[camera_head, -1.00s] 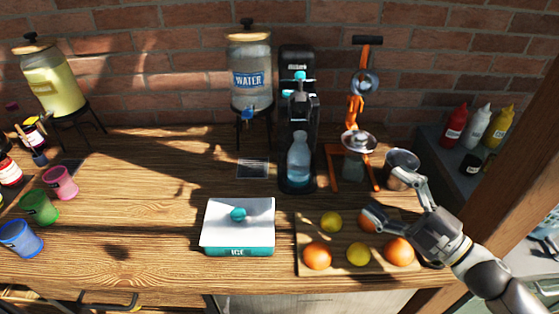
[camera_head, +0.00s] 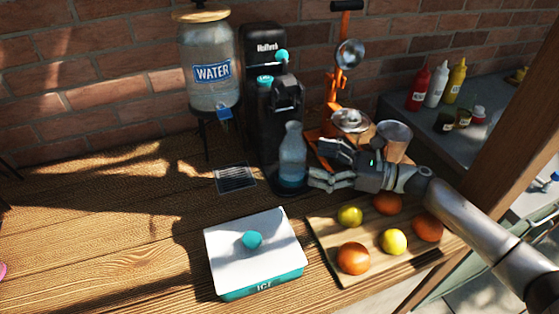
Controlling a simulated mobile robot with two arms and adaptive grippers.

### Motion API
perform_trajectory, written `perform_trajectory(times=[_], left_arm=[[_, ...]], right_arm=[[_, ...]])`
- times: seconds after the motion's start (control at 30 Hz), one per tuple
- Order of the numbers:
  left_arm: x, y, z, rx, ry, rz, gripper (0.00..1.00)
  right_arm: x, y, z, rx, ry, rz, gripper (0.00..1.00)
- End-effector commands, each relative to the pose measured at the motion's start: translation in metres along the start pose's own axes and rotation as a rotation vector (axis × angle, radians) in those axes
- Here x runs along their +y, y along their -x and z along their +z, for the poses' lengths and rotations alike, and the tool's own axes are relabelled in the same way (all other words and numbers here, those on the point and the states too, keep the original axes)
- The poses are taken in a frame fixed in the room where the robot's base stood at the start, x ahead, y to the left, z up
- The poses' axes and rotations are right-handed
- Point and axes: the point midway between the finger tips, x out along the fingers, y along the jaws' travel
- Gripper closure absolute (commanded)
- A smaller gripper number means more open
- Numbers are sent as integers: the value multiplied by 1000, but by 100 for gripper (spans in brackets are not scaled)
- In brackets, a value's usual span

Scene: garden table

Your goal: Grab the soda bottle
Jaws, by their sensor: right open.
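The soda bottle (camera_head: 292,158) is clear with a bluish tint and stands upright on the base of the black soda maker (camera_head: 264,110). My right gripper (camera_head: 314,164) is open just to the right of the bottle, with its fingers pointing left toward it. One finger is at mid-height of the bottle and the other is near its bottom. I cannot tell whether the lower finger touches the bottle. Nothing shows between the fingers. My left gripper is not in view.
An orange juicer (camera_head: 334,100) and a metal cup (camera_head: 393,139) stand close behind my right gripper. A cutting board (camera_head: 330,236) with oranges and lemons lies in front. A white ice box (camera_head: 228,247) and a water dispenser (camera_head: 208,95) stand to the left. The table's left part is clear.

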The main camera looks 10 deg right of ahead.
Motion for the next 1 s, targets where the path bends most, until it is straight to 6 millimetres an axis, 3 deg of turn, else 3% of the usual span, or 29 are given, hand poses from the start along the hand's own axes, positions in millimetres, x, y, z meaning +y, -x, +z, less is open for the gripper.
perform_trajectory(times=[0.43,0.77,1.0], left_arm=[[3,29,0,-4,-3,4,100],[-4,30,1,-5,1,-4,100],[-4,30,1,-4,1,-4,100]], right_arm=[[0,-61,5,-3,-1,0,18],[1,-69,1,-1,-2,0,18],[0,-69,1,-1,-2,0,46]])
